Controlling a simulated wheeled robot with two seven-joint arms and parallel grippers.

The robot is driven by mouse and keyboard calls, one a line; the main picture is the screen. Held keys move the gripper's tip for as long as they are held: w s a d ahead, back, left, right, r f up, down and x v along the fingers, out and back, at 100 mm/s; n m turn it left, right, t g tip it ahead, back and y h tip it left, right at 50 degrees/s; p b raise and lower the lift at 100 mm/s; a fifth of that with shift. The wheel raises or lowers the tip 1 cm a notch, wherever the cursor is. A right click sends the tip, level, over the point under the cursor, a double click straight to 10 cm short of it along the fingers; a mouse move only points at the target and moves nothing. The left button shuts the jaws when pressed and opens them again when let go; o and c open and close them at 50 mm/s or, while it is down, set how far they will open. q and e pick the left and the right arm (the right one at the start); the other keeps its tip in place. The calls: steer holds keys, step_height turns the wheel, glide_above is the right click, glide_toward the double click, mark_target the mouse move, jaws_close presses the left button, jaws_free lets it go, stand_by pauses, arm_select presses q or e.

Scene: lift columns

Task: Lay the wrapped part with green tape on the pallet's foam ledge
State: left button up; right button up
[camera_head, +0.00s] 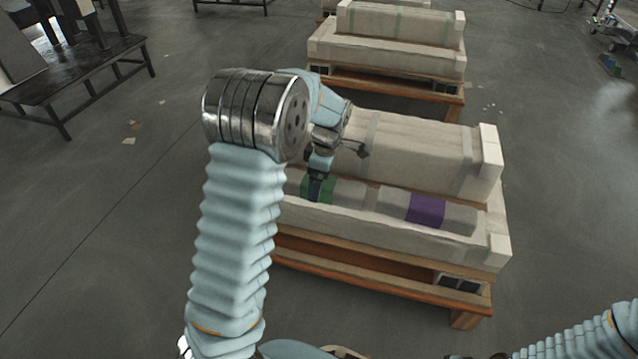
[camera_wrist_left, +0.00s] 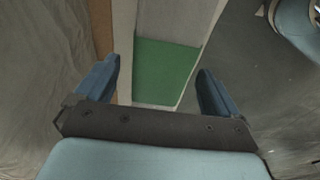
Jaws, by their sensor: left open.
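The wrapped part with green tape (camera_head: 346,193) lies in the pallet's foam ledge (camera_head: 385,229), in line with another wrapped part with purple tape (camera_head: 428,209). My left gripper (camera_head: 317,188) is right at the green tape, reaching down from above; my arm hides the part's left end. In the left wrist view, the green tape (camera_wrist_left: 165,68) shows between the two blue fingers of my left gripper (camera_wrist_left: 157,90). The fingers are open, with a gap visible on the right side. Whether either finger touches the part cannot be told. My right gripper is out of view.
A long wrapped foam block (camera_head: 420,146) stands behind the ledge, with raised foam corners at the right. The wooden pallet (camera_head: 380,284) is underneath. Another loaded pallet (camera_head: 388,50) stands farther back. A dark bench (camera_head: 75,80) is at the upper left. Grey floor around is mostly clear.

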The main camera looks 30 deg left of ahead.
mark_target(324, 181)
arm_select(q)
steer(key=r, duration=0.3)
steer(key=r+p, duration=0.1)
steer(key=r, duration=0.2)
steer(key=d+r+p, duration=0.1)
steer(key=r, duration=0.2)
steer(key=shift+w, duration=0.15)
steer(key=shift+d+r, duration=0.1)
steer(key=shift+r, duration=0.45)
